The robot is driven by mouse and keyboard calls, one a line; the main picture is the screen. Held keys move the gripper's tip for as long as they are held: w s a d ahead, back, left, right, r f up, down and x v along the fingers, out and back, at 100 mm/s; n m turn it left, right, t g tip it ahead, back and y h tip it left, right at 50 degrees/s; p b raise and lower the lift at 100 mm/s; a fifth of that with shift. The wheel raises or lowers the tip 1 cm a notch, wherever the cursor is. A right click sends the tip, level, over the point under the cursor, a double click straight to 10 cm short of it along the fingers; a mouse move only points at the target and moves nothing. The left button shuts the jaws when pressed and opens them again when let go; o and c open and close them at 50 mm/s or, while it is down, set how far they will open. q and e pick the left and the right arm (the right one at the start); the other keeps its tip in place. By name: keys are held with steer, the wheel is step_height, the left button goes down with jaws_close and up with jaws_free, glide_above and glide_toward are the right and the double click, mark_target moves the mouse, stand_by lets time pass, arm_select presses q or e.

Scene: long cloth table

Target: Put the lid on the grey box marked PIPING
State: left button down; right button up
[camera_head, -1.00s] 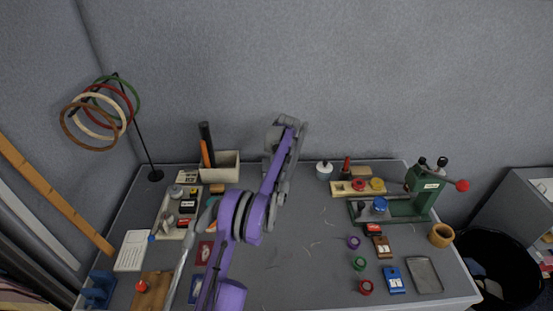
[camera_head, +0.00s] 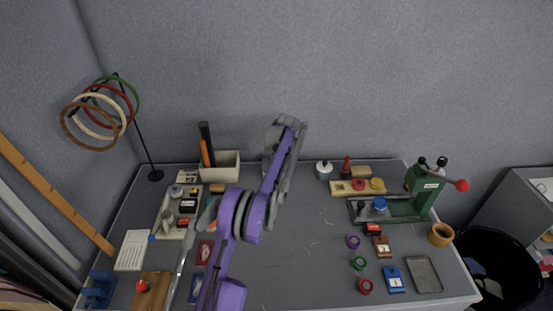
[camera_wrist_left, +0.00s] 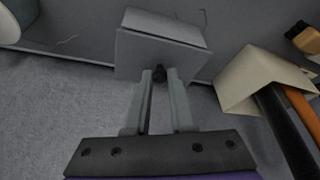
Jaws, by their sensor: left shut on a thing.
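In the left wrist view my left gripper (camera_wrist_left: 160,76) is shut on the small dark knob of a flat grey square lid (camera_wrist_left: 134,54). The lid's face is turned towards the camera. A grey box-like body (camera_wrist_left: 165,24) shows just beyond the lid; no lettering is readable on it. I cannot tell whether the lid touches it or a gap remains. In the head view my purple left arm reaches to the back middle of the table, and its grey links largely hide the lid and box. My right gripper is not in view.
A cream bin (camera_head: 226,168) with dark and orange rods stands left of the arm at the back. A white-lidded jar (camera_head: 324,171) stands to the right. A green press (camera_head: 421,188) and several small items occupy the right side. The middle right is mostly clear.

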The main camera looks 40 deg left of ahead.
arm_select(q)
steer(key=c, duration=0.7)
jaws_free()
steer(key=shift+o, duration=0.4)
steer(key=o, duration=0.4)
steer(key=shift+r, duration=0.1)
steer(key=shift+r+p, duration=1.25)
steer(key=shift+r, duration=2.2)
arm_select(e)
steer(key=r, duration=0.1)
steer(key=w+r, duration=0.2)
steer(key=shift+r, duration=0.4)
